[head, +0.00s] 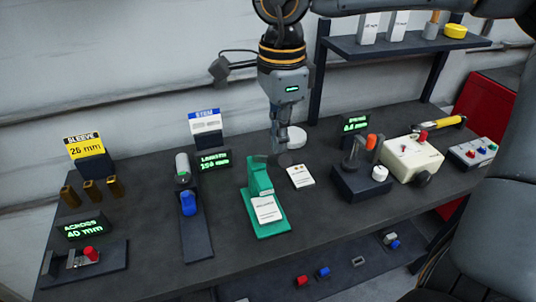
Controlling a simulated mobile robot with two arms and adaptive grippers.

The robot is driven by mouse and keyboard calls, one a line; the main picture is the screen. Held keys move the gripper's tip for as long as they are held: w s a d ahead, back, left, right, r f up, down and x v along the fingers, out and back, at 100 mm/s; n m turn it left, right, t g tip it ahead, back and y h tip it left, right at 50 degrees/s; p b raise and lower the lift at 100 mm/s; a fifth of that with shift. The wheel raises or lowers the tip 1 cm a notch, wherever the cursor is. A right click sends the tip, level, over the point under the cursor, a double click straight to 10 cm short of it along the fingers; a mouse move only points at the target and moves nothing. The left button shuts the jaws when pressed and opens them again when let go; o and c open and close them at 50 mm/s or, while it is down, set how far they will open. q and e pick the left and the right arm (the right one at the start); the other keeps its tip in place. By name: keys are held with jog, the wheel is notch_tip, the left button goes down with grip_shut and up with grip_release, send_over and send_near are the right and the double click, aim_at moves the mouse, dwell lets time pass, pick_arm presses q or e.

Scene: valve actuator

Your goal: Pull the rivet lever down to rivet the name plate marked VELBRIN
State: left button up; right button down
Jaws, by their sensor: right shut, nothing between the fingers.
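The green rivet press (259,179) stands near the middle of the bench. A pale plate (267,208) with print too small to read lies on its green base. A dark grey piece, which looks like the rivet lever (261,159), shows at the top of the press, partly hidden near my fingers. My right gripper (279,147) comes down from above, shut and empty, just behind and to the right of the press top. I cannot tell whether it touches the lever. My left gripper is not in view.
A blue-knobbed fixture (189,209) stands left. A dark fixture with an orange knob (362,179) and a cream box (411,159) stand right. A shelf (405,45) rises behind.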

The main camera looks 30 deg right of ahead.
aim_at(286, 167)
jog(key=shift+s+a+f+b, duration=0.15)
jog(key=shift+s+f+b, duration=0.55)
jog(key=shift+f+b, duration=0.15)
jog(key=shift+s+a+f+b, duration=0.1)
jog(key=shift+s+f+b, duration=0.2)
jog(key=shift+f+b, duration=0.25)
jog(key=shift+s+a+f+b, duration=0.1)
jog(key=shift+s+f+b, duration=0.2)
jog(key=shift+f+b, duration=0.2)
jog(key=shift+r, duration=0.1)
jog(key=shift+s+a+f+b, duration=0.1)
jog(key=shift+s+f+b, duration=0.15)
jog(key=shift+f+b, duration=0.3)
jog(key=shift+s+f+b, duration=0.25)
jog(key=shift+f+b, duration=0.2)
jog(key=shift+b, duration=0.05)
jog(key=shift+f, duration=0.15)
jog(key=shift+s+a+f+b, duration=0.1)
jog(key=shift+s+f+b, duration=0.1)
jog(key=shift+f+b, duration=0.3)
jog(key=shift+s+f+b, duration=0.2)
jog(key=shift+f+b, duration=0.2)
jog(key=shift+b, duration=0.15)
jog(key=shift+f, duration=0.15)
